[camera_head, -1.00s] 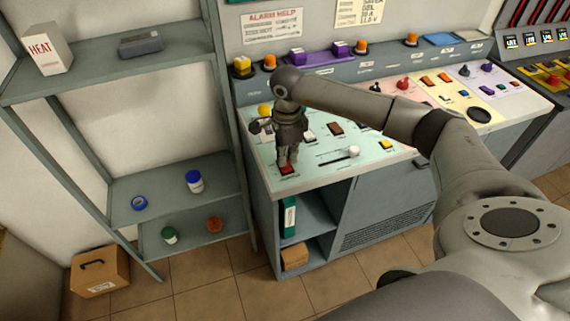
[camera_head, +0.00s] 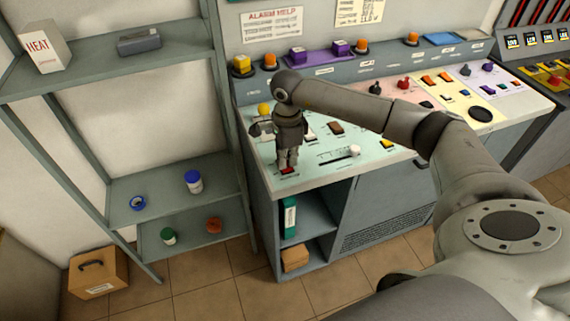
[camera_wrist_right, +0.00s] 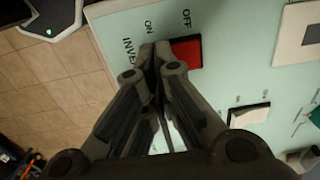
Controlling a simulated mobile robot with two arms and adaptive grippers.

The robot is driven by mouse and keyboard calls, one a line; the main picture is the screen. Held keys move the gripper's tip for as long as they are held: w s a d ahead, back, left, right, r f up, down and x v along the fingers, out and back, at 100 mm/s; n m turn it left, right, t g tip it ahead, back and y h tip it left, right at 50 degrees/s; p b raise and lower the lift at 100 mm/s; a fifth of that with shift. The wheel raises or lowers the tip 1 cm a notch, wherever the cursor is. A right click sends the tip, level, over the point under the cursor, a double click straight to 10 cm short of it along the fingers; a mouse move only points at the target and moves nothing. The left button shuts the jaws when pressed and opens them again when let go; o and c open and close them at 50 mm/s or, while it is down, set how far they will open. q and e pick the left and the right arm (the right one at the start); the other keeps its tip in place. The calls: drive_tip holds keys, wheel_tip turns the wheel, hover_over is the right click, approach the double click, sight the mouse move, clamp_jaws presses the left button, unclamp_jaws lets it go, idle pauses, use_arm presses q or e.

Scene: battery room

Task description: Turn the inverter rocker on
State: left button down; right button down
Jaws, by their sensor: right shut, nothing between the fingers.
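The red inverter rocker (camera_wrist_right: 186,52) sits on the pale green panel (camera_wrist_right: 236,76), beside the printed words "OFF", "ON" and the partly hidden "INVE". In the head view the red rocker (camera_head: 288,170) shows just below my right fingertips. My right gripper (camera_head: 287,163) points down at the front left corner of the console and is shut and empty. In the right wrist view its closed fingertips (camera_wrist_right: 160,50) are at the rocker's "ON" side, over or against its edge; I cannot tell whether they touch. My left gripper is not in view.
A yellow knob (camera_head: 264,109) is behind the gripper. A shelf rack (camera_head: 120,188) stands left of the console, with open floor (camera_head: 205,285) in front.

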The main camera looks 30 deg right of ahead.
drive_tip(key=shift+f+b, duration=0.35)
drive_tip(key=shift+f, duration=0.1)
drive_tip(key=shift+r, duration=0.1)
drive_tip(key=shift+r+p, duration=2)
drive_tip(key=shift+r, duration=1.5)
drive_tip(key=shift+f, duration=0.1)
